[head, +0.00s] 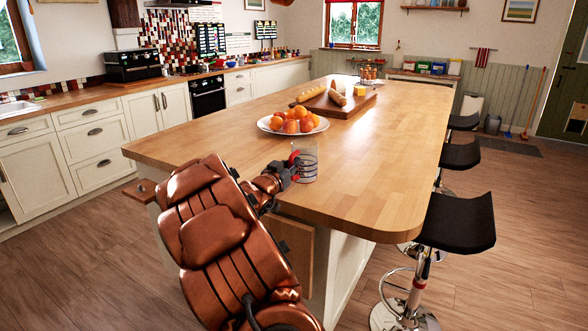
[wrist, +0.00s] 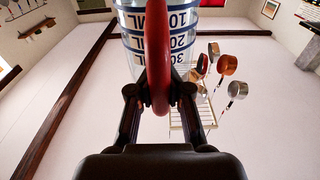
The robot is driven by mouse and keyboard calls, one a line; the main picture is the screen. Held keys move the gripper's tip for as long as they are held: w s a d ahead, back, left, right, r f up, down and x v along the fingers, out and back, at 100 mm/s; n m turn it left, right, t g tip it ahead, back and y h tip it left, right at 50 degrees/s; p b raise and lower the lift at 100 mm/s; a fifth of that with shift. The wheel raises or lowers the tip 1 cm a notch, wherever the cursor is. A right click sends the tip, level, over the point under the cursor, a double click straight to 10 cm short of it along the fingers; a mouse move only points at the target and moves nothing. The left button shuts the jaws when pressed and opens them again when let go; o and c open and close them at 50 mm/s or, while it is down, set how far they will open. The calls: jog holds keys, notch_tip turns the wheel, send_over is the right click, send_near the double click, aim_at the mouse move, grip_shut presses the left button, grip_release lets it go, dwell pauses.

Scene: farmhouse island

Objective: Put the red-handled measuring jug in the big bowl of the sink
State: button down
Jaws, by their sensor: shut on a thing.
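The red-handled measuring jug (head: 306,162) is clear glass with dark markings. It is at the near left edge of the wooden island top (head: 370,190), and I cannot tell whether it touches the top. My gripper (head: 290,172) is at the jug's left side, shut on its red handle. In the wrist view the jug (wrist: 185,25) shows blue bands and numbers, with the red handle between the fingers of my gripper (wrist: 160,92). The sink (head: 18,108) is at the far left on the back counter, only partly in view; its bowls cannot be told apart.
A plate of oranges (head: 292,124) stands just behind the jug. A cutting board (head: 335,104) with bread is farther back. Black stools (head: 457,222) line the island's right side. Open wooden floor (head: 85,240) lies between the island and the left cabinets.

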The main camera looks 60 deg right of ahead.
jog(key=shift+f, duration=0.85)
jog(key=shift+f, duration=0.2)
jog(key=c, duration=1.1)
grip_release()
jog(key=shift+r, duration=0.3)
jog(key=shift+a+f, duration=0.15)
jog(key=shift+a, duration=0.25)
jog(key=shift+s+a+f+b, duration=0.1)
jog(key=shift+a+b, duration=0.1)
jog(key=shift+a, duration=1.7)
jog(key=shift+s+a+f+b, duration=0.1)
jog(key=shift+a+f+b, duration=0.05)
jog(key=shift+a, duration=1.7)
jog(key=shift+s+a+f+b, duration=0.1)
jog(key=shift+a+b, duration=0.1)
jog(key=shift+a, duration=1.7)
